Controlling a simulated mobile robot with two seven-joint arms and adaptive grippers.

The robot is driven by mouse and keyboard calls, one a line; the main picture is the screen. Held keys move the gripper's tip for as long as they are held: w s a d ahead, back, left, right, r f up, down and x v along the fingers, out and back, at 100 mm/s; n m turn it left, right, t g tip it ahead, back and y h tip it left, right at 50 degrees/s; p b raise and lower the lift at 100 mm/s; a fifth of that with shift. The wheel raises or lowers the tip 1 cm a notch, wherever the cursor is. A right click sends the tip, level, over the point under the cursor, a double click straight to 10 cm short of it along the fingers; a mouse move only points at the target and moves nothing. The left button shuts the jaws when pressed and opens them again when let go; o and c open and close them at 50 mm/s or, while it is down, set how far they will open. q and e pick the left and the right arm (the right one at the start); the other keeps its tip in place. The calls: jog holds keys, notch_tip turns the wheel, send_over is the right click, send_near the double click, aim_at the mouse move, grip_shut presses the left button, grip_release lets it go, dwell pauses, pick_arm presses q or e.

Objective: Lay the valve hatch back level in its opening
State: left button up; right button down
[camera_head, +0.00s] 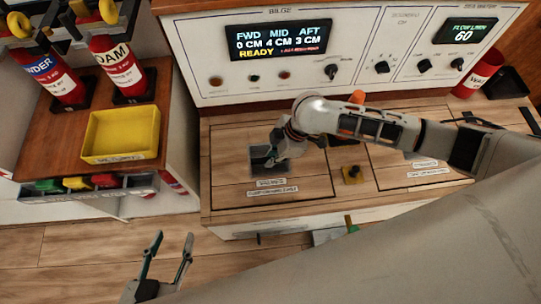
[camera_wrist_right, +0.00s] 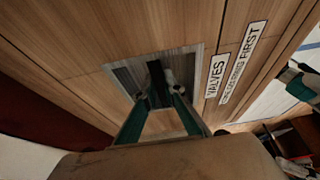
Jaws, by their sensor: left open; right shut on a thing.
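The valve hatch (camera_head: 232,170) is a wooden panel at the left of the bench top, labelled VALVES in the right wrist view (camera_wrist_right: 110,50). It appears to lie about flush with the wood around it; a slight tilt cannot be ruled out. A grey recessed pocket (camera_head: 259,153) is set in it, with a dark bar handle (camera_wrist_right: 156,75) inside. My right gripper (camera_head: 274,158) reaches down into the pocket and is shut on the bar; its fingers (camera_wrist_right: 160,96) flank it. My left gripper (camera_head: 172,248) is open and empty over the floor, in front of the bench.
A second panel (camera_head: 400,160) lies to the right, partly under my right arm. A yellow piece with a black knob (camera_head: 352,175) sits between the panels. The BILGE console (camera_head: 300,80) rises behind. A yellow bin (camera_head: 120,133) and red extinguishers (camera_head: 120,68) stand on the left.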

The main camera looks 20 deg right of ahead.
pick_arm(q)
jog(key=shift+f, duration=0.1)
pick_arm(e)
jog(key=shift+w+a, duration=0.1)
jog(key=c, duration=2)
grip_release()
jog(key=shift+c, duration=0.2)
jog(key=shift+s+f, duration=0.2)
jog(key=shift+f, duration=0.05)
jog(key=shift+d, duration=0.2)
jog(key=v, duration=0.6)
jog(key=shift+d+r, duration=0.1)
jog(key=shift+r, duration=0.3)
jog(key=shift+d+r, duration=0.15)
jog(key=shift+r, duration=0.35)
pick_arm(q)
jog(key=shift+s+f, duration=0.45)
jog(key=shift+f, duration=0.05)
jog(key=shift+w+r, duration=0.1)
jog(key=shift+r, duration=0.05)
jog(key=shift+w+r, duration=0.2)
jog(key=shift+r, duration=0.1)
pick_arm(e)
jog(key=shift+r, duration=0.1)
